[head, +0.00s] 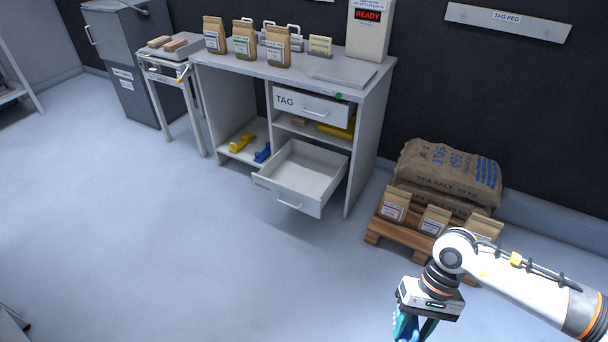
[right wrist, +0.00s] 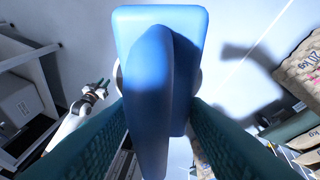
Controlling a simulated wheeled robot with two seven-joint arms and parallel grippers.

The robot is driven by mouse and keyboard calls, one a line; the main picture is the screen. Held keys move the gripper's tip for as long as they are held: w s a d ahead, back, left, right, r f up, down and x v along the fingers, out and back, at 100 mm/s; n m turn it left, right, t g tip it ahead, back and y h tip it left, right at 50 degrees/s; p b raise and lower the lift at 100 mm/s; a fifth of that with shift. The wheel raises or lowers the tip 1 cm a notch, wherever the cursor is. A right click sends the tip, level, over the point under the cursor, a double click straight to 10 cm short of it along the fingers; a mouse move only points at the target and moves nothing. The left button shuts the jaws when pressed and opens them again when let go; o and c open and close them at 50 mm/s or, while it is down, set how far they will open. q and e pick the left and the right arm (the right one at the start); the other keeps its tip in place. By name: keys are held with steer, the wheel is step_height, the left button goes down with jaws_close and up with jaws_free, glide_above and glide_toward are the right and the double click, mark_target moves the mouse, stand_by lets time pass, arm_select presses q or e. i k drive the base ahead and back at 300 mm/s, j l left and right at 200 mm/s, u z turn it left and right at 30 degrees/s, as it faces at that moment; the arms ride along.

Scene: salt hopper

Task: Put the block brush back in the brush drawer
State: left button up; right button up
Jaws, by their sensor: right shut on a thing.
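A blue block brush (right wrist: 160,75) fills the middle of the right wrist view, a broad block with a raised grip. My right gripper (head: 414,328) is shut on it at the bottom of the head view, where only a bit of blue shows between the fingers. The brush is in the air, right of and nearer than the bench. The drawer (head: 311,196) under the bench is pulled out and looks empty; its front label is too small to read. My left gripper (right wrist: 98,88) shows small in the right wrist view; its jaw state is unclear.
The bench (head: 328,78) carries paper bags and a READY display box (head: 368,28). A TAG drawer (head: 311,108) is closed above the open one. Yellow (head: 241,143) and blue (head: 262,153) items lie on the lower shelf. A pallet (head: 391,231) with salt sacks stands right. The floor in front is clear.

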mark_target(304, 180)
steer(key=i+j+z, duration=0.2)
steer(key=i+j, duration=1.15)
